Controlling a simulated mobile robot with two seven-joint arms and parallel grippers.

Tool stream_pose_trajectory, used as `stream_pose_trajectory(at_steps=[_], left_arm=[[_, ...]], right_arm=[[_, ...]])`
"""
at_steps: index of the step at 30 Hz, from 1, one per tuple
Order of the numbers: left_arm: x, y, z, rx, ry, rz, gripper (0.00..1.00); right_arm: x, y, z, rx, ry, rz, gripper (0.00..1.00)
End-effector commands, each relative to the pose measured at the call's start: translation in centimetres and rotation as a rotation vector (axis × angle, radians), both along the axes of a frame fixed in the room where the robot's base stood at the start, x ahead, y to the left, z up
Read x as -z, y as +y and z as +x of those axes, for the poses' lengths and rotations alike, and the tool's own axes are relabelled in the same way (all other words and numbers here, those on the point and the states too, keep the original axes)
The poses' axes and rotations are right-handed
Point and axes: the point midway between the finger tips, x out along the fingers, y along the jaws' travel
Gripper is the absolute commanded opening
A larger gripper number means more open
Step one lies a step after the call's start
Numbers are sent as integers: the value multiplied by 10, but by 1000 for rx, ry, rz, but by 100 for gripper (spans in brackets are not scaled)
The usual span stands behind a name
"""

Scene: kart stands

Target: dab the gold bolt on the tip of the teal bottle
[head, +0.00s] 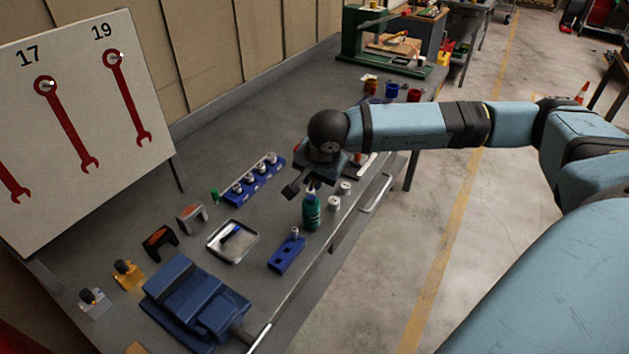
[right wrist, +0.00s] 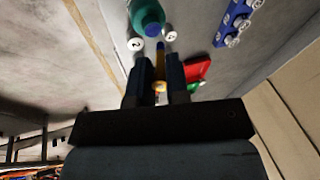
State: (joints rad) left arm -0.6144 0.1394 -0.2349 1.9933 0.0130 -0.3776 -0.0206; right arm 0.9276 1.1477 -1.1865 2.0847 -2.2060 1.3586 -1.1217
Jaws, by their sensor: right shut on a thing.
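My right gripper (head: 305,187) is low over the workbench, right by the teal bottle (head: 311,214). The bottle stands upright near the bench's front edge, its top partly hidden by the gripper. In the right wrist view, the gripper (right wrist: 160,78) is shut on the gold bolt (right wrist: 160,74), which sits between the two fingers. Its far end looks blue. The teal bottle (right wrist: 147,18) shows just beyond the fingertips, at the top edge. I cannot tell whether bolt and bottle tip touch. My left gripper is not in view.
Two small white cans (head: 334,202) stand beside the bottle. A blue rack (head: 262,182) with several fittings lies behind. A blue block (head: 287,256), a metal tray (head: 214,244) and a blue vise (head: 190,298) are to the left. A wrench board (head: 75,60) stands at the back left.

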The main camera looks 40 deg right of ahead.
Motion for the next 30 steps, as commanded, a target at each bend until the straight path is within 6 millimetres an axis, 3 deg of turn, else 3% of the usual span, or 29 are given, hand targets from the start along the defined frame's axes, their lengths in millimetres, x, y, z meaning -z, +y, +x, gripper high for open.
stream_pose_trajectory(at_steps=[15,30], left_arm=[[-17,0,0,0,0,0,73],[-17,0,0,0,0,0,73]], right_arm=[[-44,0,1,0,-4,0,0],[-46,0,0,0,-2,0,0]])
